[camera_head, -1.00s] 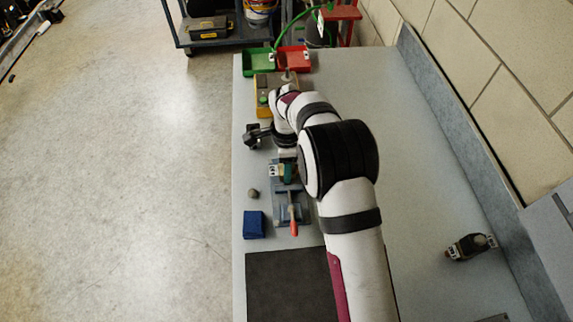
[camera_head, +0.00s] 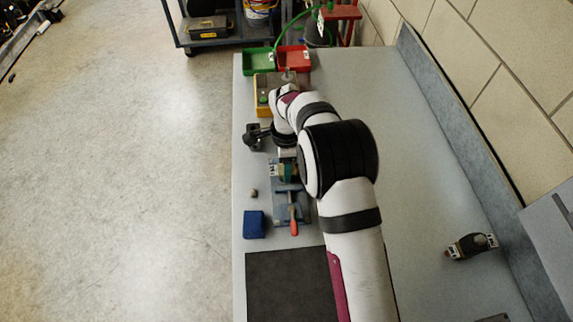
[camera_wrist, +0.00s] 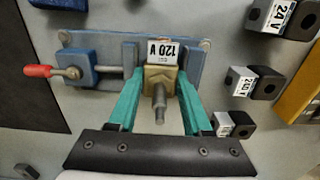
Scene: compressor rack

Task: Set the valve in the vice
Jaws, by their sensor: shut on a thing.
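The valve (camera_wrist: 160,80), with a brass body, a grey stem and a white "120 V" label, is between the teal fingers of my gripper (camera_wrist: 160,84) in the wrist view. My gripper is shut on it. The blue vice (camera_wrist: 85,62) with a red-ended handle (camera_wrist: 38,71) lies beneath, and the valve appears over the gap between its jaws. I cannot tell whether the valve touches the jaws or the vice bed. In the head view, the vice (camera_head: 280,212) is partly hidden by my arm, and my gripper (camera_head: 288,172) is above its far end.
Black coils labelled "24 V" (camera_wrist: 280,18) and "240 V" (camera_wrist: 256,83) stand right of the vice in the wrist view. A blue block (camera_head: 254,224), a dark mat (camera_head: 285,285) and green (camera_head: 258,62) and red (camera_head: 294,60) bins are on the bench. Another valve-like part (camera_head: 471,246) lies right.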

